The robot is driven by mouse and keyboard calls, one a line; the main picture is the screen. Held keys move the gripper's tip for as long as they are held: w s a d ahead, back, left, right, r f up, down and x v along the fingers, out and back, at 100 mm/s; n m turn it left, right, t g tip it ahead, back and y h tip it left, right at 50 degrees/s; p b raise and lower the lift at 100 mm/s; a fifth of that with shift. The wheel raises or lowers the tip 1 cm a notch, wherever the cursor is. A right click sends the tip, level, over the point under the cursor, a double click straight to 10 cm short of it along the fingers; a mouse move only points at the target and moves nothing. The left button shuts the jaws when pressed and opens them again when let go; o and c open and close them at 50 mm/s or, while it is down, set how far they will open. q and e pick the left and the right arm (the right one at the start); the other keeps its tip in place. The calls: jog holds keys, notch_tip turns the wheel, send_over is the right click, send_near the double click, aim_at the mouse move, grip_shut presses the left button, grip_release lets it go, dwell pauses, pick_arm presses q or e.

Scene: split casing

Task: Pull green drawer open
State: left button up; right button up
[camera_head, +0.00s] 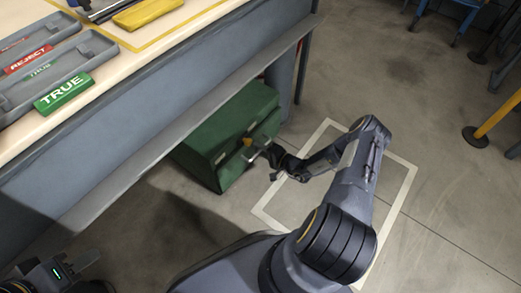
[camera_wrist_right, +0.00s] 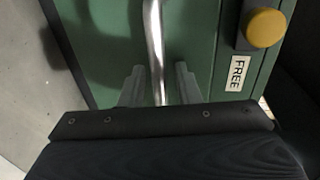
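The green drawer unit (camera_head: 225,128) stands on the floor under the workbench. Its front shows in the right wrist view (camera_wrist_right: 105,40), with a shiny metal bar handle (camera_wrist_right: 154,45). My right gripper (camera_head: 266,154) is at the drawer front. In the right wrist view its two fingers (camera_wrist_right: 160,85) are apart, with the handle between them and gaps on both sides. My left gripper (camera_head: 75,268) is at the lower left; its fingers are unclear.
The workbench (camera_head: 150,110) overhangs the drawer unit. On it lie grey trays (camera_head: 60,65), a green TRUE label, a red REJECT label and a yellow item (camera_head: 147,12). A white square outline (camera_head: 411,190) marks clear floor in front of the drawer. A yellow post (camera_head: 497,115) stands at right.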

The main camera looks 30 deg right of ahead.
grip_shut()
jog(key=shift+s, duration=0.1)
jog(key=f+p+v, duration=0.1)
jog(key=f+v, duration=0.1)
jog(key=v, duration=1.1)
jog(key=s+f+p+v, duration=0.1)
jog(key=f+v, duration=0.2)
jog(key=v, duration=1)
jog(key=shift+d+f+p, duration=0.3)
jog(key=shift+d+p, duration=0.1)
grip_release()
